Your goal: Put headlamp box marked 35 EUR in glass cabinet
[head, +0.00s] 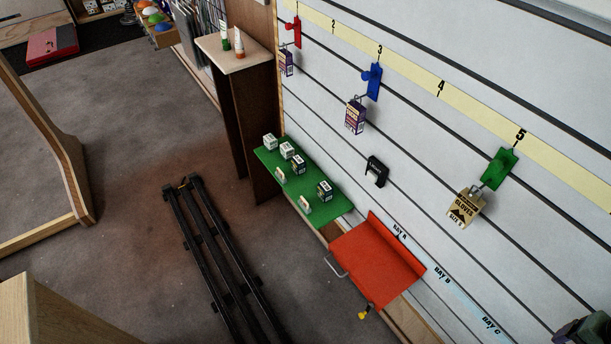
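Small boxes stand on a green shelf (318,207) fixed to the slatted wall. Two are white, one white box (270,142) at the far end and another white box (287,150) beside it. Two are dark with pale markings, one dark box (298,165) near the middle and another dark box (324,189) nearer the right end. Two small cards, a far card (280,175) and a near card (305,204), stand at the shelf's front edge. Their print is too small to read, so I cannot tell which box is marked 35 EUR. I cannot make out a glass cabinet. My gripper is not in view.
A red panel (372,265) with a metal handle (335,265) sits right of the shelf, by the BAY A label. Hooks hold purple packs and a gloves pack (463,206). A black bracket (376,171) juts from the wall. Black rails (220,250) run along the floor.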

